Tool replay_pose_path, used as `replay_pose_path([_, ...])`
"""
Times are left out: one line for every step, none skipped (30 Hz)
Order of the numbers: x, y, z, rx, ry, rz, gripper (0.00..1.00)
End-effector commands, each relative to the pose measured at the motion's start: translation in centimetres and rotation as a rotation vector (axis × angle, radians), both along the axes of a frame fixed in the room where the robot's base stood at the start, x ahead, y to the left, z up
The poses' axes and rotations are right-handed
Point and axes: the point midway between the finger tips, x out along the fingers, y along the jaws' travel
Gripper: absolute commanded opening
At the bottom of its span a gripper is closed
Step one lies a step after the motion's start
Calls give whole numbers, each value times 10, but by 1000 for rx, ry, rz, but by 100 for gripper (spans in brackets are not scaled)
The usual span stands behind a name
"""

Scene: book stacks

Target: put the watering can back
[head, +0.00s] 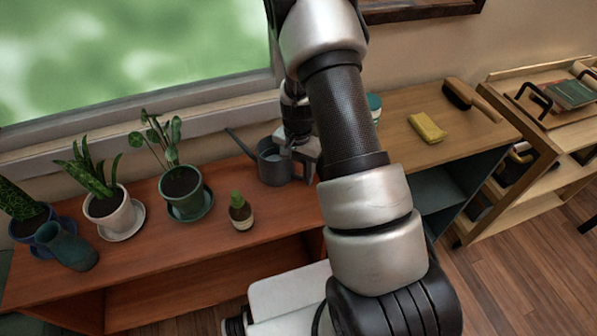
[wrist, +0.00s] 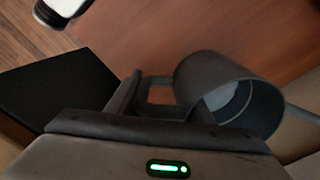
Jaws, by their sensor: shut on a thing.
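The dark grey watering can (head: 271,168) is at the right part of the reddish shelf top (head: 150,240), upright, its spout pointing up to the left. I cannot tell whether its base touches the wood. My gripper (head: 303,156) is at the can's right side, partly hidden by my arm. In the wrist view, the can's round open body (wrist: 215,88) is beyond the fingers, and my gripper (wrist: 165,103) is shut on its handle (wrist: 158,82).
A small cactus pot (head: 240,212) stands in front of the can. A yellow sponge (head: 427,128) and a brush (head: 470,98) lie on the lighter wooden top at right.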

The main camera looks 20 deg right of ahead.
Motion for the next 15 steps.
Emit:
replay_pose_path([0,0,-1,0,0,0,52])
replay_pose_path([0,0,0,0,0,0,57])
replay_pose_path([0,0,-1,0,0,0,64])
replay_pose_path([0,0,0,0,0,0,66])
replay_pose_path([0,0,0,0,0,0,66])
replay_pose_path([0,0,0,0,0,0,66])
replay_pose_path([0,0,0,0,0,0,66])
replay_pose_path([0,0,0,0,0,0,66])
replay_pose_path([0,0,0,0,0,0,66])
replay_pose_path([0,0,0,0,0,0,66])
replay_pose_path([0,0,0,0,0,0,66])
replay_pose_path([0,0,1,0,0,0,66])
replay_pose_path([0,0,2,0,0,0,66])
replay_pose_path([0,0,4,0,0,0,66])
replay_pose_path([0,0,7,0,-1,0,66])
